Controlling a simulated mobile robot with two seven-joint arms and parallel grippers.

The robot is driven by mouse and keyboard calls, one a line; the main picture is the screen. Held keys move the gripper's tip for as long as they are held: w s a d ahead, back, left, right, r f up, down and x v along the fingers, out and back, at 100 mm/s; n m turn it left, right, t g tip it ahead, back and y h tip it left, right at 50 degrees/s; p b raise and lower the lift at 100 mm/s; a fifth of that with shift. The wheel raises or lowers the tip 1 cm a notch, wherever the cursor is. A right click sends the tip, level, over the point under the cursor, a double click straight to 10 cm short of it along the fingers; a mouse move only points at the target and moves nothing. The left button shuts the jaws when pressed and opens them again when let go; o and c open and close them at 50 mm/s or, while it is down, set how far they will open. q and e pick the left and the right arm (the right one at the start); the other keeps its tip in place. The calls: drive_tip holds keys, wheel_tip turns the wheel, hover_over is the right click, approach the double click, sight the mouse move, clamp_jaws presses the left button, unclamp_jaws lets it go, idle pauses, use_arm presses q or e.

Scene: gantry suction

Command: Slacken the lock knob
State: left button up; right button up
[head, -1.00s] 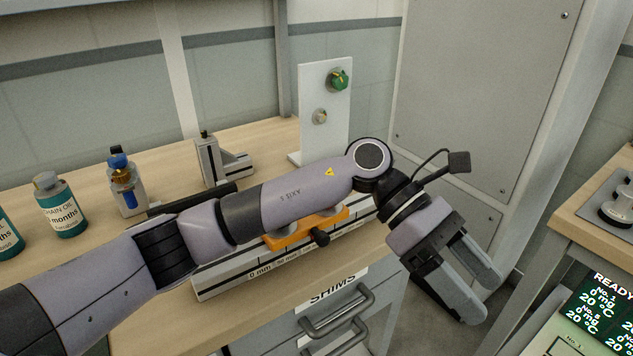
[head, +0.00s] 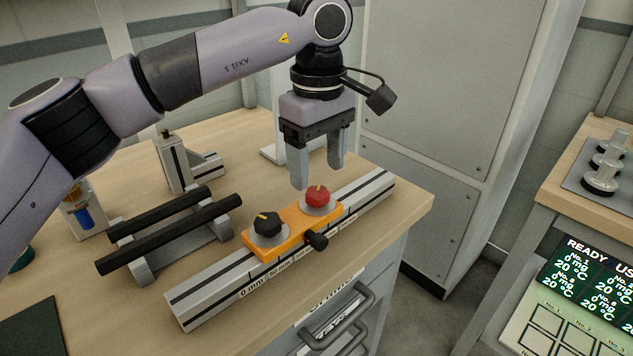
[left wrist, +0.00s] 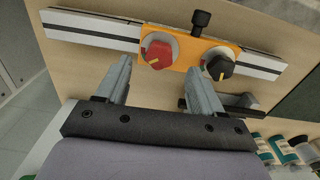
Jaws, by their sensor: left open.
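An orange carriage (head: 290,233) sits on a slotted metal rail with a mm scale (head: 210,295). On its top are a red knob (head: 318,195) and a black knob (head: 268,223), each with a yellow mark. A small black knob (head: 317,241) sticks out of its front side; which one is the lock knob is not labelled. My left gripper (head: 317,176) points down, open and empty, just above and behind the red knob. In the left wrist view the red knob (left wrist: 159,51) and black knob (left wrist: 218,63) show beyond the fingertips. My right gripper is not in view.
Two black bars on a grey stand (head: 170,232) lie left of the rail, with a slotted metal bracket (head: 177,165) behind. A grey cabinet (head: 440,120) stands beyond the bench's right end. A side bench (head: 590,200) with metal weights is at right.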

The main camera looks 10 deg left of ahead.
sight(319, 191)
use_arm(q)
drive_tip(key=shift+f, duration=2.05)
drive_tip(key=c, duration=1.1)
drive_tip(key=shift+o, duration=0.2)
drive_tip(key=shift+n, duration=0.3)
drive_tip(key=n, duration=0.2)
drive_tip(key=shift+n, duration=0.3)
drive_tip(key=shift+w+n, duration=0.1)
drive_tip(key=shift+n, duration=1.8)
